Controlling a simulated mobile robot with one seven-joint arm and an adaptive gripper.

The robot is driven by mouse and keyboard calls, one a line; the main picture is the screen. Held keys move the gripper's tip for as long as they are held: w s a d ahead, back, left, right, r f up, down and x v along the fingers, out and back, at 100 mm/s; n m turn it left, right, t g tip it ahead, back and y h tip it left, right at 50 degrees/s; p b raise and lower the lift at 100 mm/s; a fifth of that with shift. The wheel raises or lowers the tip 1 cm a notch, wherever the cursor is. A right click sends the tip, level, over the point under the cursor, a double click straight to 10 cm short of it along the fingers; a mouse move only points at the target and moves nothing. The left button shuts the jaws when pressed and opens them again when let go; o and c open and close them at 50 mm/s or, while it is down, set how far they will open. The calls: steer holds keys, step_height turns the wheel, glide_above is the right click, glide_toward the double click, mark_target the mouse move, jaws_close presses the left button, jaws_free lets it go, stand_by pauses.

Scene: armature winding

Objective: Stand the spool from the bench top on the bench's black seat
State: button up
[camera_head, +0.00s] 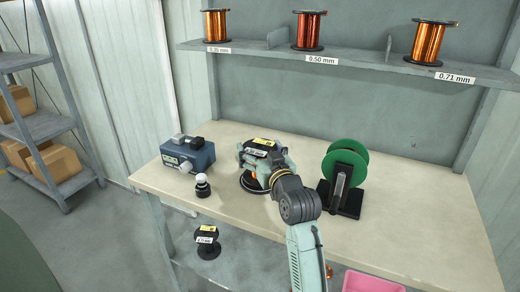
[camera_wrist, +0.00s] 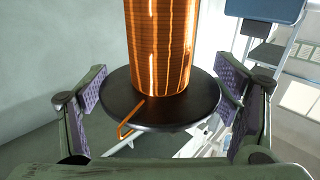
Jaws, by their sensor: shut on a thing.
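The spool (camera_head: 262,143) has a dark flange with a yellow and white label on top in the head view. In the wrist view its copper winding (camera_wrist: 160,45) rises from a black flange (camera_wrist: 160,105), with a loose wire end at the flange. My gripper (camera_wrist: 162,100) is shut on the spool, with a purple pad at each side of the flange. In the head view my gripper (camera_head: 262,163) covers most of the spool's body. A round black seat (camera_head: 258,188) shows directly below, on the bench top (camera_head: 400,205). I cannot tell whether the spool touches it.
A green reel on a black stand (camera_head: 345,180) is close on the right. A blue device (camera_head: 187,154) and a white-topped black item (camera_head: 202,186) are left. Another black spool (camera_head: 207,242) is lower down. Copper spools (camera_head: 308,30) line the wall shelf (camera_head: 370,62).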

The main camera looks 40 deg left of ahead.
steer(key=shift+f+b, duration=0.3)
steer(key=shift+f, duration=0.15)
steer(key=o, duration=1.3)
steer(key=shift+o, duration=0.2)
steer(key=shift+d, duration=0.1)
steer(key=v, duration=1.2)
